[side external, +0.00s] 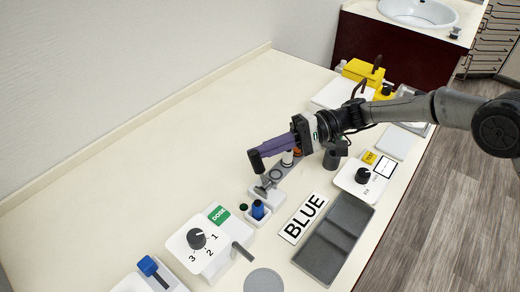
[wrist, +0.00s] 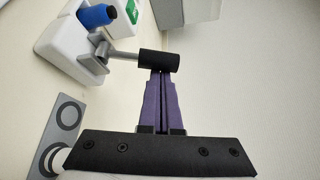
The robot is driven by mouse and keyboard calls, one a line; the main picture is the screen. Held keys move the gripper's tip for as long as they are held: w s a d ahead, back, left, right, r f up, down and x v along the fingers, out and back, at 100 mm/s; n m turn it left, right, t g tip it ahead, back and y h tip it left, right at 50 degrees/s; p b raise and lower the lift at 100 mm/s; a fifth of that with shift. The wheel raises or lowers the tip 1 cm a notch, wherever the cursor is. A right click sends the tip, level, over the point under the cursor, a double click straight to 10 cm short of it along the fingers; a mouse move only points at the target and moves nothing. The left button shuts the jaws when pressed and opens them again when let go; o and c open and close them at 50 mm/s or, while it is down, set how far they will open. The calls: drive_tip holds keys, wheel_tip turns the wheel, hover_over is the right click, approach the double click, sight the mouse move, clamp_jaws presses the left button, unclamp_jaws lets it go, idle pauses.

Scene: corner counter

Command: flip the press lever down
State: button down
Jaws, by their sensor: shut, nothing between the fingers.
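The press lever has a black cylindrical grip (side external: 255,161) on a grey rod, and it stands up from a grey bracket on a white base (side external: 266,200). The grip also shows in the wrist view (wrist: 159,62), with the rod (wrist: 122,54) running left to the bracket. My gripper (side external: 262,151) is shut and empty, its purple fingers pointing at the grip. In the wrist view its fingertips (wrist: 161,75) meet the lower edge of the grip. They look to be at or touching it; exact contact cannot be told. The lever is upright, not folded down.
A grey plate with rings (side external: 289,173) lies beside the lever base. A dial box labelled DOSE (side external: 207,240), a BLUE sign (side external: 304,217) and a dark tray (side external: 335,238) are nearer. The counter to the left is clear.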

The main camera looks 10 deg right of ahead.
drive_tip(key=s+d+n+y, duration=0.1)
drive_tip(key=n, duration=0.1)
drive_tip(key=s+d+n+y, duration=0.1)
drive_tip(key=n, duration=0.1)
drive_tip(key=shift+r+y, duration=0.3)
drive_tip(key=shift+r, duration=0.1)
drive_tip(key=shift+s+d+f+n+g, duration=0.2)
drive_tip(key=shift+s+d+n+g, duration=0.1)
drive_tip(key=shift+s+d, duration=0.7)
approach(260, 159)
drive_tip(key=w+d, duration=0.2)
drive_tip(key=shift+d+f, duration=0.25)
drive_tip(key=shift+d, duration=0.05)
idle(0.3)
idle(0.4)
